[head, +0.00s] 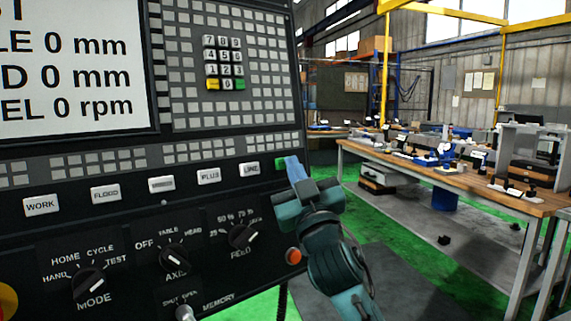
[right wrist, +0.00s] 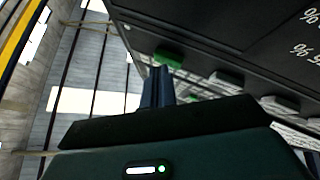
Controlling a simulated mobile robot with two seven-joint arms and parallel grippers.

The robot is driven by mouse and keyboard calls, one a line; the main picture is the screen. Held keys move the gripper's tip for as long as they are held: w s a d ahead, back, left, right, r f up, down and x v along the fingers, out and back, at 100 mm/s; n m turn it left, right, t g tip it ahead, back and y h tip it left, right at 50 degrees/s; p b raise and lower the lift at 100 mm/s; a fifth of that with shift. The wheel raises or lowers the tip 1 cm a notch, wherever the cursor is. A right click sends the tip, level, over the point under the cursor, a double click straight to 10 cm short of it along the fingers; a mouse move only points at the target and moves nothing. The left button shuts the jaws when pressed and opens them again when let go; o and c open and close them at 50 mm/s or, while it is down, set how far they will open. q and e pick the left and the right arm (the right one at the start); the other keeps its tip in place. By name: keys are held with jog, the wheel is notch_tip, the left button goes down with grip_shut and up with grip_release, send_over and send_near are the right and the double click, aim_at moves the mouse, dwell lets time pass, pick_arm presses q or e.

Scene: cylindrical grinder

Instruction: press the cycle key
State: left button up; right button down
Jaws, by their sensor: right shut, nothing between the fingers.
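A green key (head: 281,163) sits at the right end of the row of keys on the dark control panel; no label on it can be read, so I cannot confirm from lettering that it is the cycle key. My right gripper (head: 294,168) is shut and empty, its blue fingers at the right side of the green key and partly covering it. In the right wrist view the shut fingers (right wrist: 157,82) point at the green key (right wrist: 167,58), very near it. I cannot tell whether they touch. My left gripper is not in view.
White keys such as LINE (head: 251,169) and PLUS (head: 209,176) stand left of the green key. Below are the MODE knob (head: 89,283), AXIS knob (head: 173,257), FEED knob (head: 243,236) and a red-orange button (head: 293,256). A workbench (head: 450,179) stands apart at right.

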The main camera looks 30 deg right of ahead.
jog(key=shift+w, duration=0.25)
jog(key=shift+s, duration=0.15)
dwell(0.4)
jog(key=shift+s+r, duration=0.1)
jog(key=shift+s, duration=0.55)
jog(key=s, duration=0.1)
jog(key=s+p, duration=0.1)
jog(key=s, duration=0.1)
jog(key=s+d+r, duration=0.1)
jog(key=s, duration=0.1)
jog(key=shift+p, duration=0.4)
dwell(0.4)
